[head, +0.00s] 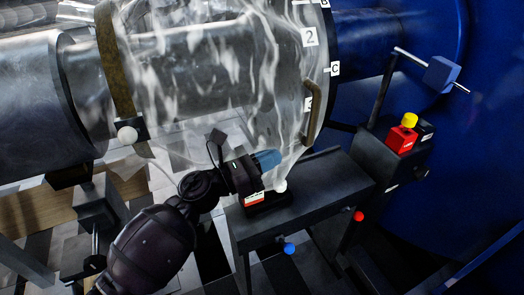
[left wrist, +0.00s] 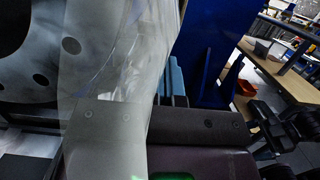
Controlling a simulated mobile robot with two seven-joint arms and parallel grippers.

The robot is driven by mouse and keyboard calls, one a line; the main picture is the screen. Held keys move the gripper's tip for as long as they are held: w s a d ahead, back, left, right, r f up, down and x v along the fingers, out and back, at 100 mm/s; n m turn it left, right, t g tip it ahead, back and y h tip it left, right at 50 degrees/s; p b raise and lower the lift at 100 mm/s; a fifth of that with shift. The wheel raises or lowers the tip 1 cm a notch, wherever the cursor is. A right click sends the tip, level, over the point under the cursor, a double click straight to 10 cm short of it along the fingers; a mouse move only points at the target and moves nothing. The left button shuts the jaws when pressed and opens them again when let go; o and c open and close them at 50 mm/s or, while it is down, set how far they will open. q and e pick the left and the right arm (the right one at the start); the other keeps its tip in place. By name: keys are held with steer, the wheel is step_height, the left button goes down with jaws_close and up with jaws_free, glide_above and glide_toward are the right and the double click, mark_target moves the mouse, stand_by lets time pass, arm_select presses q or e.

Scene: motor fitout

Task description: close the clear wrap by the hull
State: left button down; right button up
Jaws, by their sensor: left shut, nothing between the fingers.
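The clear wrap (head: 200,85) is a crinkled transparent sheet around the metal shaft, between a brown band on the left and a labelled ring (head: 325,60) near the hull. A brown curved handle (head: 312,112) is on its right side. The blue hull (head: 440,200) fills the right. My left gripper (head: 268,160) is shut and empty, its blue fingertips at the wrap's lower right edge; I cannot tell whether they touch. In the left wrist view the wrap (left wrist: 130,50) hangs close beside the blue fingers (left wrist: 174,82). My right gripper is out of view.
A dark bench (head: 310,190) stands below the wrap, with white balls (head: 281,186) (head: 127,134) near the wrap's lower corners. A red box with a yellow button (head: 403,135) sits to the right. A wooden worktable (left wrist: 280,75) stands farther off in the left wrist view.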

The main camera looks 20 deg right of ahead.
arm_select(q)
steer(key=s+a+f+n+t+y+p, duration=0.2)
steer(key=s+a+n+t+y, duration=0.25)
steer(key=a+n, duration=0.65)
steer(key=s+a+f+n+t+y+p, duration=0.3)
steer(key=a+n+t+y, duration=0.2)
steer(key=a+n, duration=0.55)
steer(key=s+a+f+n+t+y+p, duration=0.25)
steer(key=a+n+t+y, duration=0.2)
steer(key=a+n, duration=0.7)
steer(key=s+a+f+n+g+y+p, duration=0.1)
steer(key=s+a+f+n+y, duration=0.1)
steer(key=s+n, duration=0.4)
steer(key=s+a+f+n+g+y+p, duration=0.1)
steer(key=s+a+f+n+g+y, duration=0.1)
steer(key=s+a+n, duration=0.2)
steer(key=s+a+f+n+g+y+p, duration=0.1)
steer(key=s+a+f+n+g+y, duration=0.1)
steer(key=s+n, duration=0.6)
steer(key=s+a+f, duration=0.1)
steer(key=s+a, duration=0.1)
steer(key=s, duration=0.1)
steer(key=shift+s+n, duration=0.25)
steer(key=shift+n, duration=0.05)
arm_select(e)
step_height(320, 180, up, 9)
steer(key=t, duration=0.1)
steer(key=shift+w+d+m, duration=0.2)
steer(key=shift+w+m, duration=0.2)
